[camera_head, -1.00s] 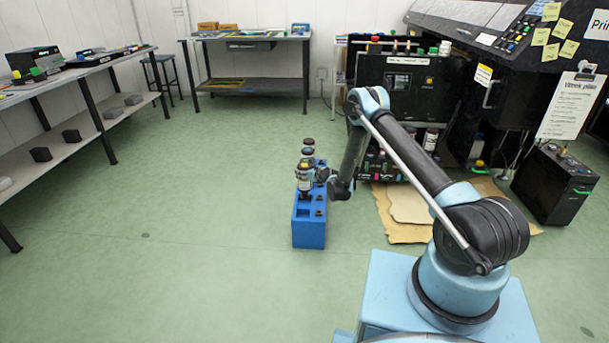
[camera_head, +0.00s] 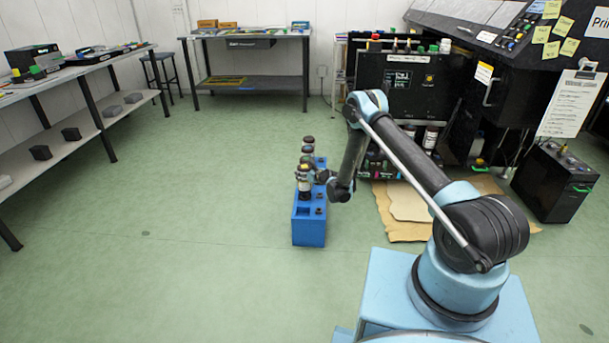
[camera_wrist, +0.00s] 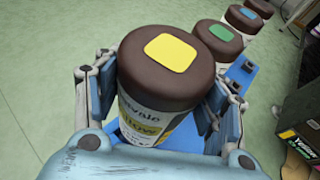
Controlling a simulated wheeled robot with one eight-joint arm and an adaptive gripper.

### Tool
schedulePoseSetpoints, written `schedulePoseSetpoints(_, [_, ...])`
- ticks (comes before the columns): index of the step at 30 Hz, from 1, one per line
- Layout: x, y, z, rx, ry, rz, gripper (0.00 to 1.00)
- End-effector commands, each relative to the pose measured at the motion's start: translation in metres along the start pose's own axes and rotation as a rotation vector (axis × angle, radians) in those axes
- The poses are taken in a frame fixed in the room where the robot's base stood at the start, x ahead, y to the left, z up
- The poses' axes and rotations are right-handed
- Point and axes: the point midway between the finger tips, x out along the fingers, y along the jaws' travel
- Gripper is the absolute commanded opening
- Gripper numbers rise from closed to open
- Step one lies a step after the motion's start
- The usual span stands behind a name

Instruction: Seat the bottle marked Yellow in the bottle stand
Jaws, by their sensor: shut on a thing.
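The bottle marked Yellow (camera_wrist: 160,85) has a dark brown cap with a yellow square and a label with white and yellow parts. My gripper (camera_wrist: 157,105) is shut on it, one finger on each side. In the head view, the held bottle (camera_head: 303,185) is upright at the blue bottle stand (camera_head: 309,233), over its nearer part. I cannot tell whether its base is in a socket or just above one. The stand also shows in the wrist view (camera_wrist: 189,138). The bottle's lower part is hidden there.
A bottle with a green cap mark (camera_wrist: 218,38) and one with a blue mark (camera_wrist: 246,15) stand in a row behind the held bottle. A black cabinet (camera_head: 400,80) stands to the right, with cardboard (camera_head: 410,205) before it. The floor left of the stand is clear.

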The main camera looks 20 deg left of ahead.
Motion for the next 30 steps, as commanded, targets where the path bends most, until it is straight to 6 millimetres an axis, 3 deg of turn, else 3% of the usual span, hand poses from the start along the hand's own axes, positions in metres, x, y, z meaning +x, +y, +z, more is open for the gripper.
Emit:
schedulePoseSetpoints(5, [0.000, 0.000, 0.000, 0.000, 0.000, 0.000, 0.06])
schedulePoseSetpoints(6, [0.000, 0.000, 0.000, 0.000, 0.000, 0.000, 0.67])
schedulePoseSetpoints(9, [0.000, 0.000, 0.000, 0.000, 0.000, 0.000, 0.88])
schedulePoseSetpoints(22, [-0.001, 0.000, 0.001, 0.000, 0.000, 0.000, 0.88])
schedulePoseSetpoints(30, [-0.011, 0.000, 0.026, 0.000, 0.000, 0.000, 0.88])
